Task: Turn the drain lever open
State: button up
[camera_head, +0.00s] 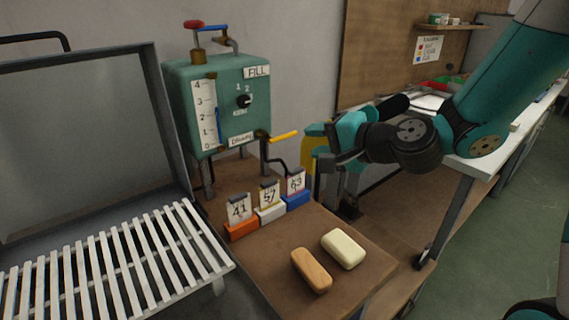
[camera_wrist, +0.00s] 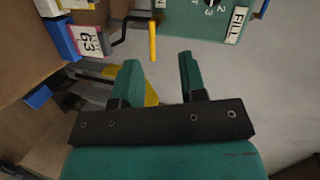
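The drain lever has a yellow handle (camera_head: 284,135) at the lower right of the green fill tank (camera_head: 178,88), beside the DRAIN label (camera_head: 241,140). The handle sticks out to the right, nearly level, in the head view. In the wrist view the yellow handle (camera_wrist: 153,41) lies just beyond my fingertips, roughly between their lines. My gripper (camera_wrist: 159,58) is open, with nothing between its fingertips. In the head view my gripper (camera_head: 322,143) is right of the handle, seemingly apart from it. A dark bent pipe (camera_head: 276,157) hangs below the lever.
Orange, white and blue blocks hold number cards 41, 57 and 63 (camera_head: 296,183) below the lever. Two bars (camera_head: 343,248) lie on the brown table (camera_head: 262,262). A yellow object (camera_head: 308,157) is behind my gripper. A white slatted rack (camera_head: 110,262) is at left.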

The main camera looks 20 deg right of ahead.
aim_at(291, 136)
jog(key=w+d+f+m+t+h+b, duration=0.2)
jog(key=w+d+f+m, duration=0.1)
jog(key=d+f+m, duration=0.15)
jog(key=shift+n, duration=0.35)
jog(key=p+x, duration=0.1)
jog(key=x, duration=0.4)
jog(key=r+p+x, duration=0.1)
jog(key=p+x, duration=0.1)
jog(key=x, duration=0.4)
jog(key=p+x, duration=0.2)
jog(key=x, duration=0.3)
jog(key=shift+w+r, duration=0.1)
jog(key=shift+w, duration=0.4)
jog(key=shift+c, duration=0.3)
grip_shut()
